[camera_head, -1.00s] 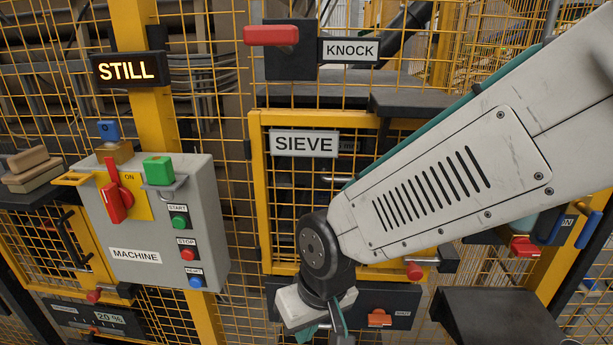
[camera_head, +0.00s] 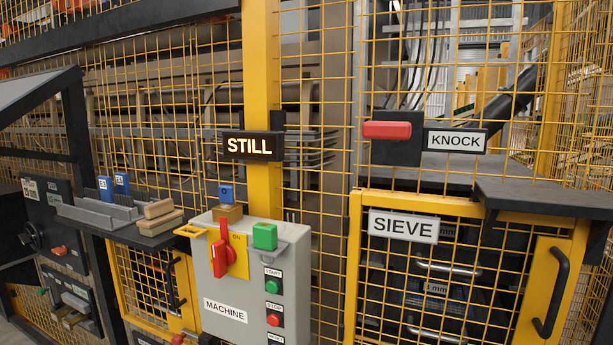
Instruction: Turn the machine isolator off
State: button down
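The machine isolator is a red rotary handle (camera_head: 222,258) on a yellow plate (camera_head: 239,262) at the upper left of the grey MACHINE box (camera_head: 225,290). The handle stands roughly upright, by the word ON on the plate. A STILL sign (camera_head: 253,146) is lit above the box. My gripper and arm are not in view.
A green block (camera_head: 265,236) sits on a grey bracket at the box's right top. A blue piece (camera_head: 226,192) on a brown block (camera_head: 227,212) stands at the top, beside a yellow tab (camera_head: 190,231). The SIEVE door (camera_head: 354,270) and red KNOCK handle (camera_head: 387,130) are right.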

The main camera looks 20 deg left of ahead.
aim_at(223, 255)
jog(key=z, duration=0.05)
jog(key=k, duration=0.9)
jog(key=z, duration=0.9)
jog(key=i, duration=0.65)
jog(key=u, duration=2.1)
jog(key=i, duration=0.5)
jog(key=u, duration=0.05)
